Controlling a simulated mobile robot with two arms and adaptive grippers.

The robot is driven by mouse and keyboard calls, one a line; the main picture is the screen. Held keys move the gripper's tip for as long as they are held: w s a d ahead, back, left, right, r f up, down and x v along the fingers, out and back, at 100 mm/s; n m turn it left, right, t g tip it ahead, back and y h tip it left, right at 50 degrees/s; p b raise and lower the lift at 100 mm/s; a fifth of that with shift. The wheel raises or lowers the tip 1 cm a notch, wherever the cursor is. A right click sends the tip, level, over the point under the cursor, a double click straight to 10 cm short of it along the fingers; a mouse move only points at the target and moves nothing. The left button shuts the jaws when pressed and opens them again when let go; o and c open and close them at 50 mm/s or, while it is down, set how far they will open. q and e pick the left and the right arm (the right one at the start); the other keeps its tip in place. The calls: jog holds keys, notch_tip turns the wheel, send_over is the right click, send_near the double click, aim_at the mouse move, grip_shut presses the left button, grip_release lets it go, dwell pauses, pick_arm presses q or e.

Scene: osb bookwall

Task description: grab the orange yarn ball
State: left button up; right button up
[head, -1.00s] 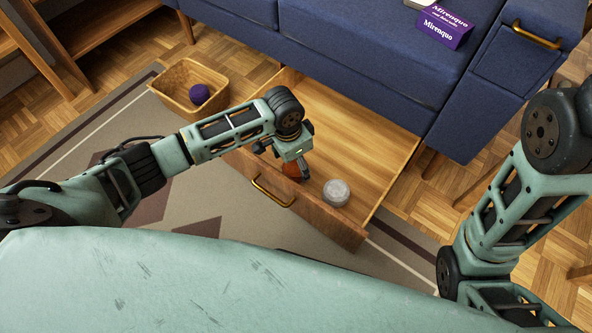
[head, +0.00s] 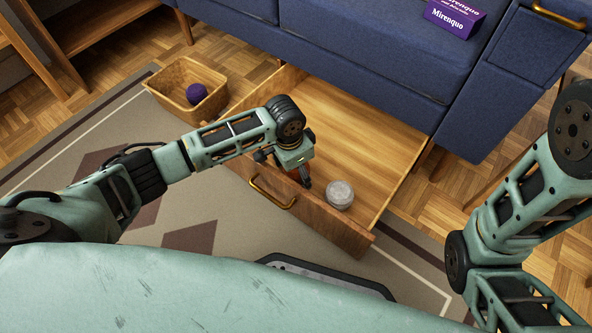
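The orange yarn ball (head: 293,175) is in the open wooden drawer, near its front left. Only a small orange-red patch of it shows, as my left gripper covers the rest. My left gripper (head: 304,181) points down into the drawer, right at the ball. One dark finger shows on the right side of the ball; the other is hidden. I cannot tell whether the fingers are closed on it. My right gripper is out of view; only my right arm shows at the right.
A grey-white round container (head: 339,195) stands in the drawer (head: 345,125), just right of my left gripper. The drawer front has a brass handle (head: 271,193). A wicker basket (head: 160,86) with a purple ball (head: 196,93) stands left. A blue sofa (head: 370,50) is behind, with a purple box (head: 455,17).

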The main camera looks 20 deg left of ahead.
pick_arm(q)
jog(key=c, duration=1.1)
jog(key=shift+r, duration=0.15)
